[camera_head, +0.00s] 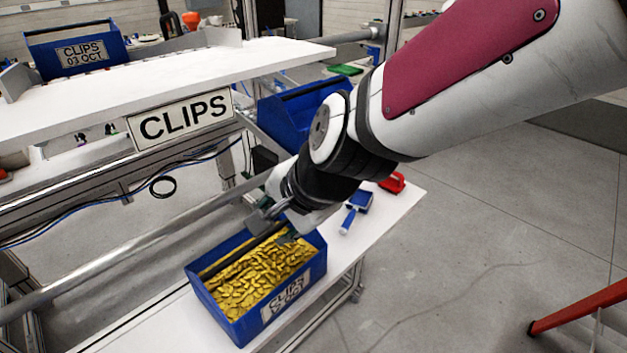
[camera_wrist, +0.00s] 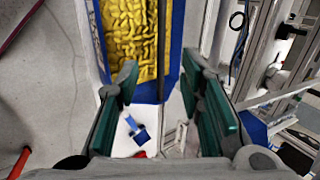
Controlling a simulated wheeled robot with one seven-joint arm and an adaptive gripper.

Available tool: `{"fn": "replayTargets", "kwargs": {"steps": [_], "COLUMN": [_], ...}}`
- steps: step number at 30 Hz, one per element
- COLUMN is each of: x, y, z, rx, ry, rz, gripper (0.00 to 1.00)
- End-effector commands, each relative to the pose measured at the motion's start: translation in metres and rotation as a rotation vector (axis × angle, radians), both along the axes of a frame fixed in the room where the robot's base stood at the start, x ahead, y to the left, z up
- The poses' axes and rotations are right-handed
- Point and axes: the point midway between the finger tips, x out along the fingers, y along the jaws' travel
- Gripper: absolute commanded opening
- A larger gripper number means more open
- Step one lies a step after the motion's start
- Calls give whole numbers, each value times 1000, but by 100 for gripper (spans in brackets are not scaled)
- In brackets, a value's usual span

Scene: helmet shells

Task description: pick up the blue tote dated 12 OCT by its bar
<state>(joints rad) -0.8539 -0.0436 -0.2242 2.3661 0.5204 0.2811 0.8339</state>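A blue tote (camera_head: 203,298) full of yellow clips stands on the lower white shelf. Its front label (camera_head: 287,297) reads CLIPS above an OCT date whose digits are hard to read. A dark bar (camera_head: 238,252) runs lengthwise across its top. In the wrist view the bar (camera_wrist: 161,45) runs down the picture over the clips, near the tote's blue end wall (camera_wrist: 150,120). My gripper (camera_head: 283,232) is over the tote's far end. Its teal-padded fingers (camera_wrist: 163,95) are apart and empty, with the bar in line with the gap; I cannot tell their height against it.
Another blue tote (camera_head: 75,52), labelled CLIPS 03 OCT, stands on the upper white shelf (camera_head: 190,72). A larger blue bin (camera_head: 297,115) is behind my wrist. A blue-and-white tool (camera_head: 356,207) and a red item (camera_head: 393,182) lie beyond the lower tote. The floor at right is mostly clear.

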Motion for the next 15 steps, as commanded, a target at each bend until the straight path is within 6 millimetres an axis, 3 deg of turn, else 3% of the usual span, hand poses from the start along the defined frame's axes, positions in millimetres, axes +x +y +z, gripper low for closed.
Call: {"fn": "replayTargets", "kwargs": {"steps": [15], "x": [29], "y": [36], "z": [-68], "rx": [1], "ry": [3], "rz": [-4], "gripper": [35]}}
